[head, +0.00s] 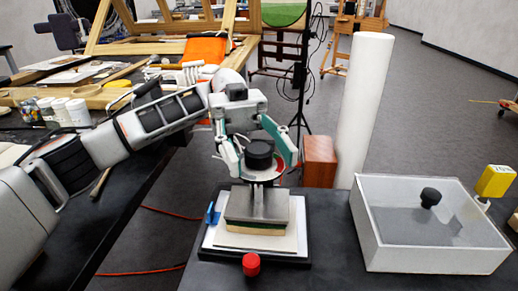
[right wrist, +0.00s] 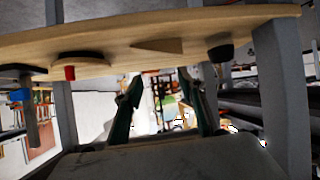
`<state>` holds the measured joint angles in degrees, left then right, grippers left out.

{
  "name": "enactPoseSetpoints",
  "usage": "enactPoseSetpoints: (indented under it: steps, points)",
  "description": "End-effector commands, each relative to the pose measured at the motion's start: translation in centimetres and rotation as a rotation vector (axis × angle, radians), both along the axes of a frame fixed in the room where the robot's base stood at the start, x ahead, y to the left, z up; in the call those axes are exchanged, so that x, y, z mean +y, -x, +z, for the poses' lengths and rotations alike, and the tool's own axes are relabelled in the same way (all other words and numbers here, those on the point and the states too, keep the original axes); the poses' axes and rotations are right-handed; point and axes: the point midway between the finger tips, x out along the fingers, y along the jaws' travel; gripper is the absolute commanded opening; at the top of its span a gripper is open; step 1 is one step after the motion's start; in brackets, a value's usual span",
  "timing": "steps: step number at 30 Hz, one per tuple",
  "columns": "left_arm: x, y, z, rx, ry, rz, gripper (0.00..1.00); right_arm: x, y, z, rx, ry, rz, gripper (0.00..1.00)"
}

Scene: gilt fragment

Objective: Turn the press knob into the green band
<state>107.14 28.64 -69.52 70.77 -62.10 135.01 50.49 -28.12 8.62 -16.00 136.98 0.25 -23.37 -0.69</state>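The press (head: 258,205) stands on the dark bench, a grey metal block over a green-edged layer and pale sheets. Its black round knob (head: 259,154) sits on top above a dial whose red band (head: 282,171) shows at the right. I cannot make out the dial's green band. My left gripper (head: 262,165) is open around the knob, one finger at each side; contact is not visible. In the right wrist view my right gripper (right wrist: 163,105) is open, with nothing between its fingers. It is not seen in the head view.
A red cap (head: 251,265) is in front of the press. A clear-lidded box (head: 432,255) with a black knob stands at right, beside a yellow object (head: 495,181). A white roll (head: 364,110) and a reddish-brown block (head: 320,160) stand behind. A cluttered table is at left.

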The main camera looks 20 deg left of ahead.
Motion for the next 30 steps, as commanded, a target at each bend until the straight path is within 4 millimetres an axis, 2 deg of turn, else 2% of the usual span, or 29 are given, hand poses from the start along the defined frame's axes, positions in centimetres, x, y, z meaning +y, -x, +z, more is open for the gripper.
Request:
enactPoseSetpoints:
  steps: [7, 11, 24, 30]
  points:
    - [0.1, -0.1, 0.2, 0.000, 0.001, 0.002, 0.44, 0.0, 0.0, 0.0, -0.001, -0.002, -0.002, 0.40]
    - [0.1, -0.1, 1.1, -0.001, 0.003, 0.002, 0.44, 0.0, 0.0, 0.0, -0.001, -0.002, -0.002, 0.40]
    - [0.0, -0.1, 8.5, 0.000, 0.002, 0.002, 0.44, 0.0, 0.0, 0.0, 0.000, 0.000, -0.001, 0.40]
    - [0.0, 0.0, 9.9, 0.001, 0.001, 0.001, 0.44, 0.0, 0.0, 0.0, 0.000, 0.000, 0.000, 0.40]
